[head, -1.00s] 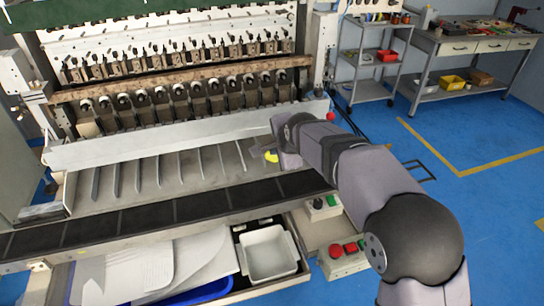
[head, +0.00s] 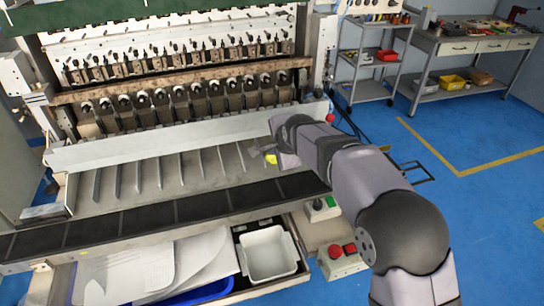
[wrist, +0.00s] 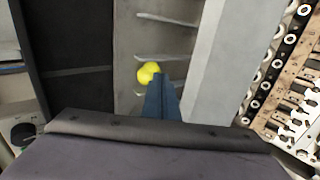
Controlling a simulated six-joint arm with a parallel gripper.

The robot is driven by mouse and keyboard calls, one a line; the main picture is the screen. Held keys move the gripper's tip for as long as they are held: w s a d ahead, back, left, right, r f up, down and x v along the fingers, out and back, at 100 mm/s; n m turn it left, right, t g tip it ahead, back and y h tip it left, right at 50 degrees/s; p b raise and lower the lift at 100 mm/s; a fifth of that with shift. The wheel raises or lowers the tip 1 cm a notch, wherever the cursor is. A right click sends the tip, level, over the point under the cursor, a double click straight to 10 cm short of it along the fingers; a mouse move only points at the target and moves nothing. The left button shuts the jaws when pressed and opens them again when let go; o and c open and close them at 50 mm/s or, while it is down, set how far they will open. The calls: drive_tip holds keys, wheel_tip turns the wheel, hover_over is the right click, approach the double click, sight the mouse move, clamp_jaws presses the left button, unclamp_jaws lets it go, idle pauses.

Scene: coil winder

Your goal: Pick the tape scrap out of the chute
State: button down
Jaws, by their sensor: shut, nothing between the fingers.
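The yellow tape scrap (wrist: 147,72) lies in the chute (wrist: 150,103), between thin metal dividers. It looks like a small crumpled, two-lobed lump. In the head view the scrap (head: 271,159) shows as a small yellow patch beside my wrist, partly hidden by it. My gripper (wrist: 158,82) is shut and empty. Its fingertips are close to the scrap in the wrist view, overlapping its lower edge; I cannot tell whether they touch it. In the head view my gripper (head: 258,151) is small and mostly hidden by my wrist.
Thin upright dividers (head: 158,172) cross the sloping chute. A pale bar (head: 180,137) with the winding heads runs behind it, and a dark belt (head: 145,218) in front. A white bin (head: 267,254) and a control box with a red button (head: 335,252) stand lower down.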

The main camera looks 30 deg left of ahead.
drive_tip(key=shift+w+a+f+p, duration=0.3)
drive_tip(key=shift+w+a+p, duration=0.05)
drive_tip(key=shift+a+p, duration=0.05)
idle(0.5)
drive_tip(key=shift+w+a+f, duration=0.15)
drive_tip(key=shift+f, duration=0.5)
idle(0.4)
drive_tip(key=shift+s+d+f+b, duration=0.3)
drive_tip(key=shift+s+d+b, duration=0.6)
drive_tip(key=shift+b, duration=0.15)
drive_tip(key=shift+s+d+f+b, duration=0.25)
drive_tip(key=shift+s+d+b, duration=0.65)
drive_tip(key=shift+b, duration=0.15)
drive_tip(key=shift+d, duration=0.1)
drive_tip(key=shift+s+d+r, duration=0.1)
drive_tip(key=shift+s+d, duration=0.05)
drive_tip(key=shift+s, duration=0.05)
drive_tip(key=shift+s+d+b, duration=0.2)
drive_tip(key=shift+b, duration=0.25)
drive_tip(key=shift+s+d+f+b, duration=0.2)
drive_tip(key=shift+s+d+b, duration=0.95)
drive_tip(key=shift+s+d, duration=0.15)
